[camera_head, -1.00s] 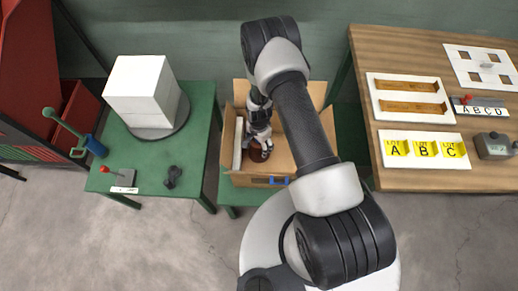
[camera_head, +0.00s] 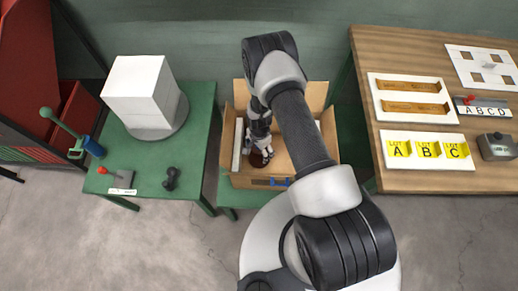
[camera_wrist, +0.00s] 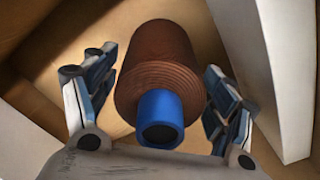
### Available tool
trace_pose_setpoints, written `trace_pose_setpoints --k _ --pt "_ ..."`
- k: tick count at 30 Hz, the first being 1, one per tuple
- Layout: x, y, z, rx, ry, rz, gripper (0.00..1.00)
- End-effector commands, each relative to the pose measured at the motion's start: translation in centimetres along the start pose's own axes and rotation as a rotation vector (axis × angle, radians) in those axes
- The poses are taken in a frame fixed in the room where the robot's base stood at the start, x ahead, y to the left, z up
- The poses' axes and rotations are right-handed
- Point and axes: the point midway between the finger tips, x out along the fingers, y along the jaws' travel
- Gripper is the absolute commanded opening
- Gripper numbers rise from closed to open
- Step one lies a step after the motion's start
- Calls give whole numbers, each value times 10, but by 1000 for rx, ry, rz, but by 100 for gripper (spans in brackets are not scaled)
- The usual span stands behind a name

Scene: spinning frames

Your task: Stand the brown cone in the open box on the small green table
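The brown cone (camera_wrist: 158,65) is a ridged brown body with a blue tube end (camera_wrist: 160,115) facing the wrist camera. It is inside the open box (camera_head: 310,165), in its left part, and shows as a small brown patch (camera_head: 257,160) in the head view. Its axis points roughly along my wrist camera; I cannot tell whether its base rests on the floor. My gripper (camera_wrist: 161,62) has one finger on each side of the cone, spread, with small gaps showing. It also shows in the head view (camera_head: 262,146). The box stands on the small green table (camera_head: 228,198).
A white panel (camera_wrist: 262,60) stands upright in the box, right of the cone in the wrist view. A green table (camera_head: 150,185) with white blocks (camera_head: 143,88) stands left. A wooden table (camera_head: 430,180) with trays and yellow lot cards stands right.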

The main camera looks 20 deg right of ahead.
Motion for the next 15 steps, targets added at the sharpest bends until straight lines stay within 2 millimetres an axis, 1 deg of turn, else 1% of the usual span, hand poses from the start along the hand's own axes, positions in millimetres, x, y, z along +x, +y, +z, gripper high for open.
trace_pose_setpoints --k 1,3,15 --pt "0 0 0 0 0 0 84" --pt "0 0 0 0 0 0 89" --pt "-3 0 0 0 0 0 89"
